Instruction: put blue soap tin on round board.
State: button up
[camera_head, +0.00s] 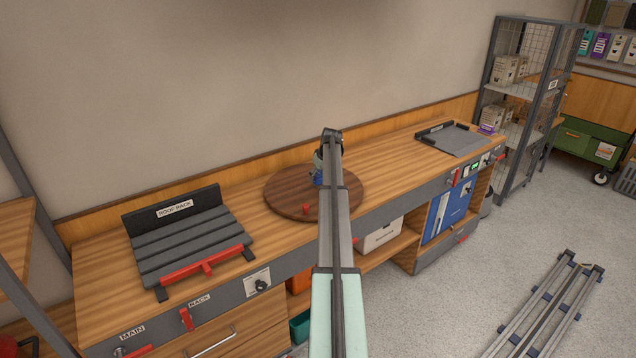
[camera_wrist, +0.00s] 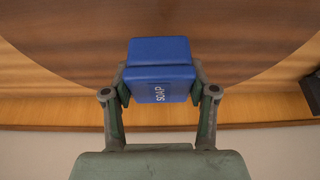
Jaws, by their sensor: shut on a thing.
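The blue soap tin (camera_wrist: 160,70), marked SOAP, is between the two fingers of my gripper (camera_wrist: 160,90) in the wrist view. My gripper is shut on it. The round board (camera_wrist: 70,35) lies behind the tin in that view. In the head view the round board (camera_head: 285,200) is a dark wooden disc on the workbench, with a small red knob near its front edge. My arm crosses in front of its right part. A bit of the blue tin (camera_head: 317,178) shows beside my arm, over the board. I cannot tell whether the tin touches the board.
A roof rack stand (camera_head: 190,240) with a red bar is on the bench to the left. A dark grey tray (camera_head: 452,139) sits at the bench's right end. Bare bench top (camera_head: 390,172) lies between the board and that tray. The wall runs close behind the bench.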

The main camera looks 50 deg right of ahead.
aim_at(318, 182)
jog(key=shift+f+p, duration=0.45)
jog(key=shift+f, duration=1.45)
jog(key=shift+f, duration=0.2)
jog(key=o, duration=1.2)
jog(key=shift+r, duration=0.1)
jog(key=shift+r, duration=0.2)
jog(key=b+v, duration=0.3)
jog(key=v, duration=0.9)
jog(key=shift+f, duration=0.1)
